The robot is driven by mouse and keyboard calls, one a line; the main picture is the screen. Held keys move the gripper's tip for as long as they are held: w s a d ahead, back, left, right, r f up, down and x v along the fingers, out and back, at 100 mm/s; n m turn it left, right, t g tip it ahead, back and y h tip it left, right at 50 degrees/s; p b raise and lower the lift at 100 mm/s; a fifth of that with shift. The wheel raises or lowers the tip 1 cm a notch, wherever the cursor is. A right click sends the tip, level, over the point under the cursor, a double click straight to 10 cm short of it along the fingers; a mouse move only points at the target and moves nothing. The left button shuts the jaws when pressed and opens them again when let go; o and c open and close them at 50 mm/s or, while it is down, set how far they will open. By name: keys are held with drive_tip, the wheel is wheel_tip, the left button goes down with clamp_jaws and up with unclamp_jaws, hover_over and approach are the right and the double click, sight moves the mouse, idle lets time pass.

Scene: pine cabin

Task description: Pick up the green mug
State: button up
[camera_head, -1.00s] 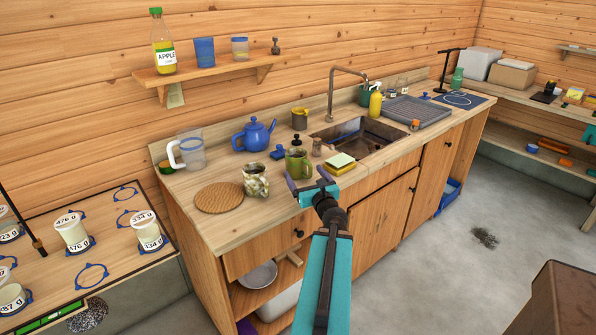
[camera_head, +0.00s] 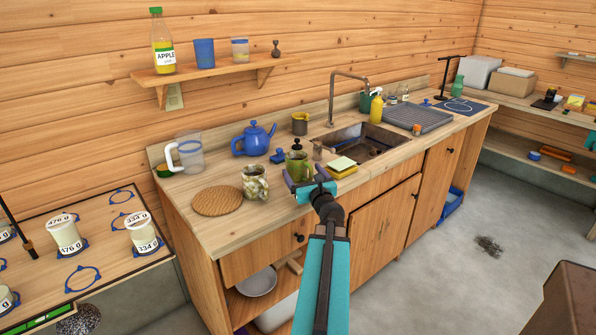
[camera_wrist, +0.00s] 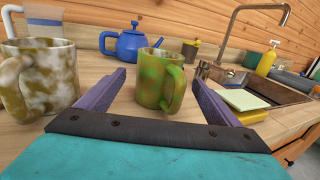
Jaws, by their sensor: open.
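The green mug (camera_head: 298,167), mottled green and brown, stands upright on the wooden counter, with its handle toward the front right in the wrist view (camera_wrist: 160,78). My gripper (camera_head: 310,184) is just in front of it in the head view and partly covers its lower part. In the wrist view my gripper (camera_wrist: 160,92) has its jaws spread wide, with the mug between and beyond the fingertips. Nothing is held. I cannot tell whether a finger touches the mug.
A white-and-brown mottled mug (camera_head: 255,184) stands close on the left. A yellow-and-green sponge stack (camera_head: 341,167) lies on the right. Behind are a blue teapot (camera_head: 254,138) and a sink (camera_head: 366,142). A round woven mat (camera_head: 217,201) lies at left.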

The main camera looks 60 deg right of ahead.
sight(299, 166)
drive_tip(key=shift+w+d, duration=0.25)
drive_tip(key=shift+w, duration=0.1)
drive_tip(key=shift+p+x, duration=0.55)
drive_tip(key=shift+x, duration=2)
drive_tip(key=shift+r, duration=0.1)
drive_tip(key=shift+c, duration=0.2)
drive_tip(key=c, duration=1.4)
drive_tip(key=shift+a+r, duration=0.1)
drive_tip(key=shift+r, duration=0.2)
